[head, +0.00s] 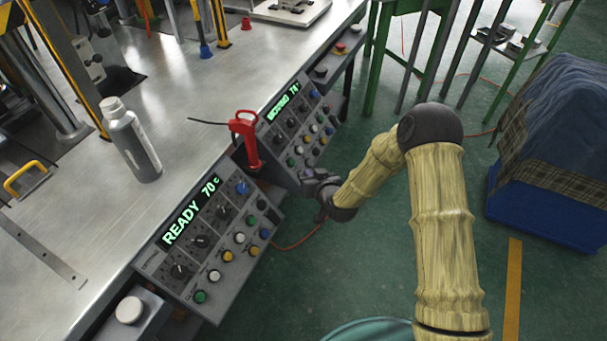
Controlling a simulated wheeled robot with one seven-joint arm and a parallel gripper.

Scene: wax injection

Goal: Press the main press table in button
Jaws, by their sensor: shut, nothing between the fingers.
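The near control panel (205,245) hangs at the table's front edge, with a lit display (191,211) reading "READY 70 c". It carries black knobs and several green, white, yellow, blue and black buttons, among them a green one (200,296) and a blue one (242,187). A second, similar panel (297,127) lies farther back. The labels are too small to read, so I cannot tell which button is the main press table in button. My gripper (308,180) is shut and empty, just right of the near panel and in front of the far panel's lower end. Contact with any button cannot be made out.
A red-handled tool (245,137) stands between the panels. A grey bottle (131,141) stands on the metal table (185,110). A round white button (129,310) sits at bottom left. A blue bin (545,212) with cloth stands on the right.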

